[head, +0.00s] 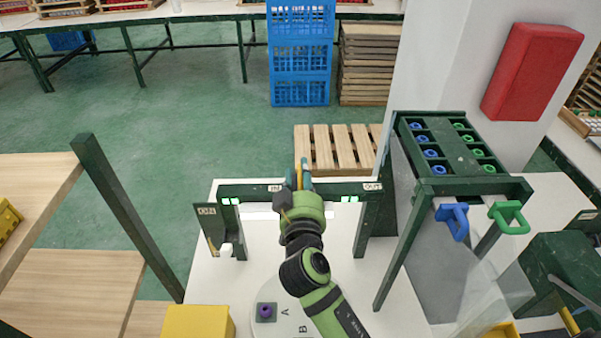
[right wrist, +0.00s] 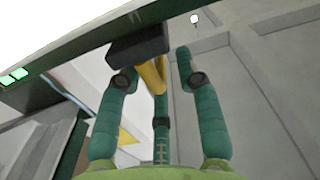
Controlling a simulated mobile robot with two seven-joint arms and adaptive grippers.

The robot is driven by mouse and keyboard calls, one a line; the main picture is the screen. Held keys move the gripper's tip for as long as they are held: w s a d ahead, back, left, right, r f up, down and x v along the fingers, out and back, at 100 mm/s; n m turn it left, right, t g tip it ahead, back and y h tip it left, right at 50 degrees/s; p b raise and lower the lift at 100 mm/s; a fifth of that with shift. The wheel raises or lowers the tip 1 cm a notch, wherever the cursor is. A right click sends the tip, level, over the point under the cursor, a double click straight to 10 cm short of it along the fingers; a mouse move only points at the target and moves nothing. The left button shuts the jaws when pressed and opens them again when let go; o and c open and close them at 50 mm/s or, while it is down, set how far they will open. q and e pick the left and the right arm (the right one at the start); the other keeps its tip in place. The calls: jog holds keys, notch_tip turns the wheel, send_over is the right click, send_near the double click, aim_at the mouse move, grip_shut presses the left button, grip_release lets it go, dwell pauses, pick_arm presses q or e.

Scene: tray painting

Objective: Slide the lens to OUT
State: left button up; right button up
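A dark bar (head: 327,190) spans a white table, with an IN label (head: 275,187) on its left half and an OUT label (head: 372,187) near its right end. The lens seems to be the dark block (right wrist: 138,48) with a yellow handle (right wrist: 152,76) on the bar; in the head view the block (head: 281,197) is just right of IN, partly hidden by my gripper. My right gripper (head: 303,172) is at the block. In the right wrist view its teal fingers (right wrist: 157,68) are apart, with the yellow handle between them and a gap to the right finger. My left gripper is not in view.
Green lights (head: 231,201) glow on both ends of the bar. A dark rack (head: 455,160) with blue and green pieces stands to the right. A round plate (head: 275,322) with a purple-topped block (head: 266,312) lies in front. A yellow box (head: 198,321) is front left.

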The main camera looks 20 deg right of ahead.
grip_shut()
jog(key=shift+d, duration=0.1)
jog(key=s+d, duration=0.1)
jog(key=d, duration=0.2)
jog(key=s+d+p, duration=0.1)
jog(key=d, duration=0.3)
jog(key=s+d, duration=0.1)
jog(key=d, duration=0.2)
jog(key=shift+d+r, duration=0.2)
jog(key=shift+w, duration=0.1)
grip_release()
jog(key=shift+f, duration=0.1)
